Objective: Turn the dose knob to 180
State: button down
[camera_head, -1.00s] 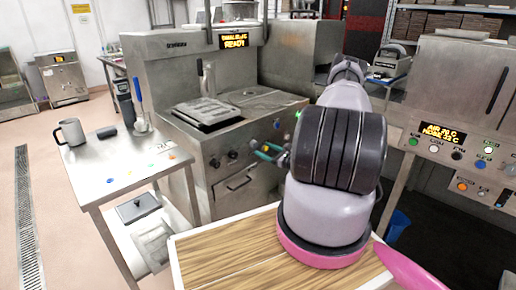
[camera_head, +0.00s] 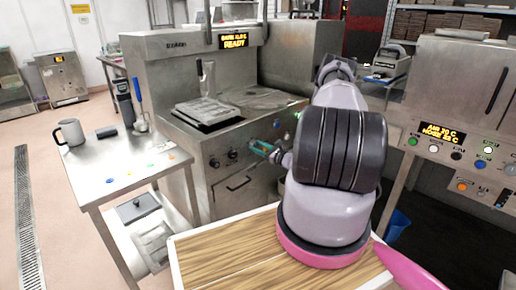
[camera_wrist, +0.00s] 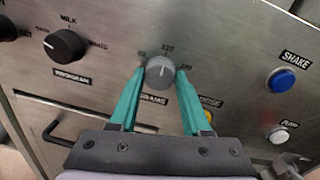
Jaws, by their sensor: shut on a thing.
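The dose knob (camera_wrist: 160,68) is a round grey knob on the steel machine front, above a label reading GRAMS. Its pale pointer line points roughly up, toward the middle of the small numbers around it, which are hard to read; one mark lies to the right. My gripper (camera_wrist: 160,76) has its two teal fingers on either side of the knob, shut on it. In the head view my gripper (camera_head: 263,148) is at the machine's front panel, and the knob itself is hidden there by the gripper.
A black program knob (camera_wrist: 65,45) is to the left. A yellow button (camera_wrist: 208,117) labelled DOSE sits close beside the right finger. A blue shake button (camera_wrist: 283,81) and a white button (camera_wrist: 279,136) are further right. A drawer handle (camera_head: 238,183) is below. A side table (camera_head: 125,172) stands left.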

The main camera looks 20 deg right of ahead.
jog(key=m, duration=1.2)
jog(key=shift+t, duration=0.4)
dwell(0.4)
jog(key=shift+c, duration=1.8)
grip_release()
jog(key=shift+s, duration=0.15)
jog(key=v, duration=1)
jog(key=shift+s, duration=0.3)
